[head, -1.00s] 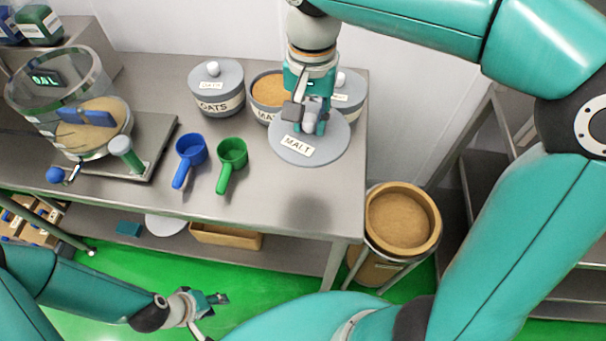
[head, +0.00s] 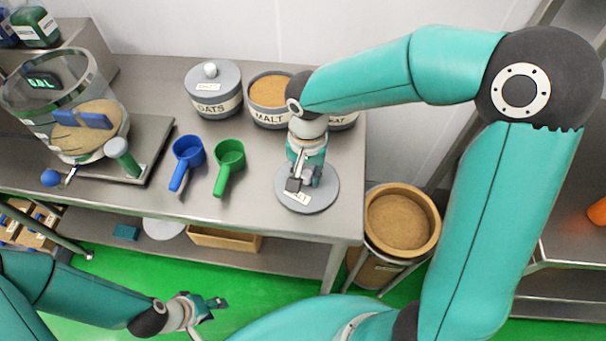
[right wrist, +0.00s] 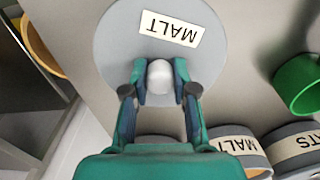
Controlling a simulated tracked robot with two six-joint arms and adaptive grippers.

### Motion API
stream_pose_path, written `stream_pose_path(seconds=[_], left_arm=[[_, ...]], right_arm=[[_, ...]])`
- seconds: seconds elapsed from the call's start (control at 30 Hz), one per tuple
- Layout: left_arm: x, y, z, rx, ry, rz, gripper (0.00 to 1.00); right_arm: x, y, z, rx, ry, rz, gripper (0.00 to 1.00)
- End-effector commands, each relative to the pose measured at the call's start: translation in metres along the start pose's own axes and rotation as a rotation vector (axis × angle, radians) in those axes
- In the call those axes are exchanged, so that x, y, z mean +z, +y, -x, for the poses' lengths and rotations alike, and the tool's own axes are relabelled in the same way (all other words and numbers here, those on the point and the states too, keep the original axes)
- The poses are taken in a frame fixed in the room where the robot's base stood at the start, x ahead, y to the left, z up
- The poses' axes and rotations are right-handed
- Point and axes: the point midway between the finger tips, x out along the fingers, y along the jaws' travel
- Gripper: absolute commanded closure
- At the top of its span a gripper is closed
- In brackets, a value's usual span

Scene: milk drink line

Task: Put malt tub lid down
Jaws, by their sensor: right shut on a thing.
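The grey malt tub lid (head: 322,198) is low over the right front part of the steel table, near its right edge. I cannot tell whether it touches the table. My right gripper (head: 298,183) is shut on the lid's white knob from above. In the right wrist view, the fingers (right wrist: 160,82) clasp the knob, and the lid (right wrist: 130,30) with its MALT label lies flat beyond them. The open malt tub (head: 268,108), full of tan powder, stands behind the lid. My left gripper (head: 212,304) is below the table level, away from the lid; its jaw state is unclear.
The lidded oats tub (head: 214,95) stands left of the malt tub, and another tub is partly hidden behind my right arm. Blue (head: 186,158) and green (head: 229,160) scoops lie left of the lid. A round tan bin (head: 402,222) stands beyond the table's right edge.

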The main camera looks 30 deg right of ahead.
Motion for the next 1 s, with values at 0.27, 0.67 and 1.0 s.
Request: stream_pose_path(seconds=[0.27,0.67,1.0], left_arm=[[0.0,0.0,0.0,0.0,0.0,0.0,0.6],[0.0,-0.001,-0.002,0.0,0.0,0.0,0.6],[0.0,0.0,0.001,0.0,0.0,0.0,0.6]], right_arm=[[0.0,0.0,-0.003,0.0,0.001,0.001,1.0],[0.0,0.0,-0.004,0.0,0.0,0.0,0.48],[-0.001,0.0,0.007,-0.002,0.003,-0.001,0.48]])
